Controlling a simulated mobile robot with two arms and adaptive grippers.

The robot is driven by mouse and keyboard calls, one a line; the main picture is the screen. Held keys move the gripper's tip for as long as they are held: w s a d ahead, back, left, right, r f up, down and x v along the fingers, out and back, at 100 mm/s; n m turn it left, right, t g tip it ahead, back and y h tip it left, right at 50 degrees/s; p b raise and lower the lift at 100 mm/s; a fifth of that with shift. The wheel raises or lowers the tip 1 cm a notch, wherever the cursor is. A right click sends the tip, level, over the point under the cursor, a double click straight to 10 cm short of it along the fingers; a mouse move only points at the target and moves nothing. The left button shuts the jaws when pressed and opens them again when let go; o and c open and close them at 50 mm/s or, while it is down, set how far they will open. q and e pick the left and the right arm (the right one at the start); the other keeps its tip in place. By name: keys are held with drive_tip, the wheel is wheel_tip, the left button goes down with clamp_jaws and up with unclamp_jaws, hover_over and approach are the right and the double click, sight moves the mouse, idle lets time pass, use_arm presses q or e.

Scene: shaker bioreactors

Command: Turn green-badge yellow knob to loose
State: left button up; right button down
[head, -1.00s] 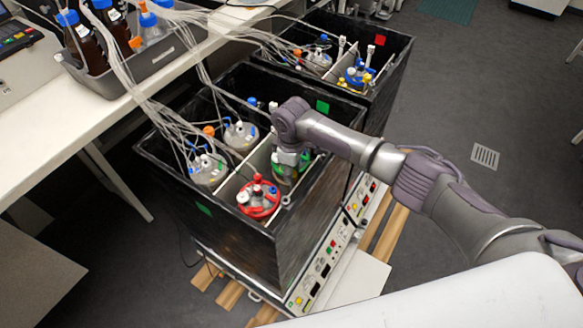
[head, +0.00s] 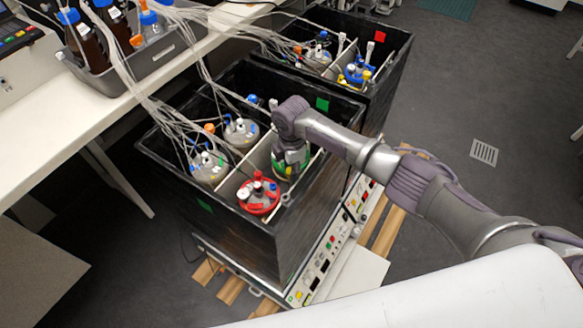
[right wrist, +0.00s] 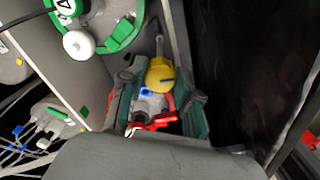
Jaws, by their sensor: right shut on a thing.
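The yellow knob (right wrist: 160,74) shows in the right wrist view, between the fingertips of my right gripper (right wrist: 160,95). The gripper's two teal-padded fingers are shut on it. A small grey and blue part and a red piece (right wrist: 153,123) lie between the fingers, nearer the palm. In the head view my right gripper (head: 291,160) reaches down into the front black box (head: 290,245), which bears green badges (head: 322,104). It is over the green-ringed vessel (head: 279,170) and hides the knob there. My left gripper is not in view.
A red-ringed vessel (head: 258,198) stands close to the gripper, and grey-lidded vessels (head: 207,168) with tubes stand across the divider. The rear box (head: 398,75) bears a red badge. The box wall (right wrist: 240,80) is close beside the fingers.

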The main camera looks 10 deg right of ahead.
drive_tip(key=shift+n, duration=0.5)
drive_tip(key=c, duration=0.8)
unclamp_jaws()
wheel_tip(320, 180, up, 12)
drive_tip(key=shift+r, duration=0.1)
idle(0.3)
